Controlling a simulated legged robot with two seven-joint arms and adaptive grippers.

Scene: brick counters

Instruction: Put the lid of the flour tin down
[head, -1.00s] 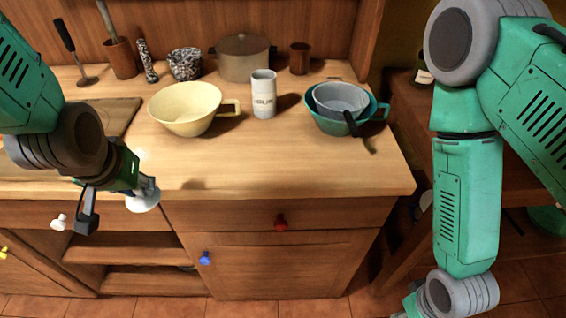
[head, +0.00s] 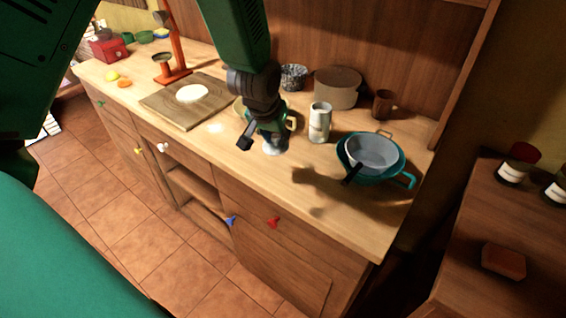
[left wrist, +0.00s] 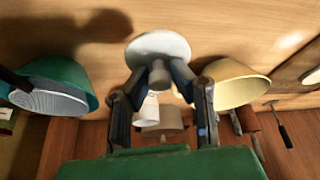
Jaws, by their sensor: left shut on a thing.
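The flour tin (head: 319,123), a pale cylinder without its lid, stands upright on the counter; part of it shows in the left wrist view (left wrist: 147,112), behind the lid. The round white lid (head: 275,149) is in my left gripper (head: 264,138). In the left wrist view the lid (left wrist: 158,45) has its knob between the two fingers of the gripper (left wrist: 155,78), which are shut on it. The lid is held above the counter, left of and nearer than the tin in the head view. My right gripper is in neither view.
The teal bowl (head: 402,171) with a grey colander (head: 372,150) stands right of the tin. A yellow bowl (left wrist: 238,85) is mostly hidden behind my arm in the head view. A pot (head: 338,88) and brown mug (head: 383,104) stand behind. Front counter (head: 340,215) is clear.

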